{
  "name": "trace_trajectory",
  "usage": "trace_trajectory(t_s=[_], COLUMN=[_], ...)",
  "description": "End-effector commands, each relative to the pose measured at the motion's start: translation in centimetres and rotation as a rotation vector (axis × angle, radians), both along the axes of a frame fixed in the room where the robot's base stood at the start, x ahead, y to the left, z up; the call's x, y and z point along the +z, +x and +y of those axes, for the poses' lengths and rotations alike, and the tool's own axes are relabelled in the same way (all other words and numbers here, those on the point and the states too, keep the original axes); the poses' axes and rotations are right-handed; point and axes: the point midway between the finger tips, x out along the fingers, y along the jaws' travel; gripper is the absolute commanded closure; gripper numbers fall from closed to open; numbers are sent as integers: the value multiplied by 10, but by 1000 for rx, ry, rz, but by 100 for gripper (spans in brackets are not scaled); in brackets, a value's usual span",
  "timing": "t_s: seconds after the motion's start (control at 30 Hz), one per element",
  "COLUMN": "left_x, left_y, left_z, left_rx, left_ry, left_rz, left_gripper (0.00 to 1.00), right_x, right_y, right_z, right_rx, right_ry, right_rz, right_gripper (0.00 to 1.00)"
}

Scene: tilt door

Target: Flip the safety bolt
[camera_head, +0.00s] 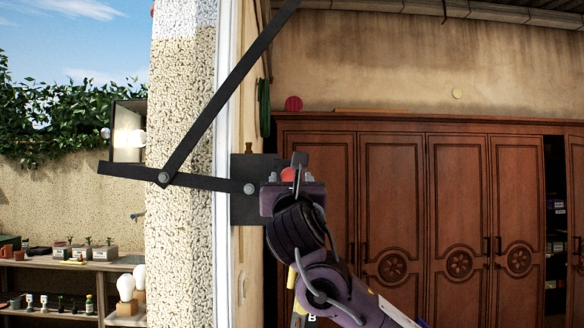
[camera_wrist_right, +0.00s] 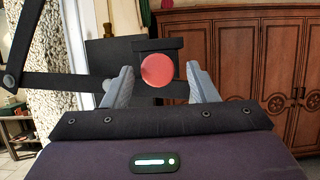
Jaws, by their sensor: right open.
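The safety bolt is a dark mechanism with a round red knob (camera_wrist_right: 157,70); the knob also shows in the head view (camera_head: 288,174), partly hidden by my right gripper. A dark mounting plate (camera_head: 247,163) sits on the door post, with a flat dark bar (camera_head: 210,182) joined to it by a pivot. My right gripper (camera_wrist_right: 160,88) is open, its two grey fingers on either side of the red knob in the wrist view. I cannot tell whether they touch it. My left gripper is not in view.
A long slanted dark arm (camera_head: 230,92) runs up from the bar. A rough stone pillar (camera_head: 182,110) stands at the left. A wooden wardrobe (camera_head: 395,200) fills the back right. A shelf with small pots (camera_head: 80,262) is at the far left.

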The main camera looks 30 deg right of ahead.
Motion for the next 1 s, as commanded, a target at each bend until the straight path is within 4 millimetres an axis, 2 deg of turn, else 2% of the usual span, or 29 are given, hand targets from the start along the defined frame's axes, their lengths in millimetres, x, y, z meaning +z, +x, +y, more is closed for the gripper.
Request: trace_trajectory(t_s=[0.03,0.2,0.53,0.93,1.0], left_x=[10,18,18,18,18], left_y=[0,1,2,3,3], left_z=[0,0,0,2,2], left_rx=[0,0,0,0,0], left_ry=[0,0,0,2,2], left_rz=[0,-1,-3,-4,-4], left_gripper=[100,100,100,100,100], right_x=[7,11,10,10,10], right_y=[7,20,23,23,23], right_z=[-4,-12,-14,-14,-14], right_rx=[-1,0,2,1,1], right_ry=[3,1,1,2,2], right_rz=[2,0,-1,0,0], right_gripper=[47,47,47,100,100])
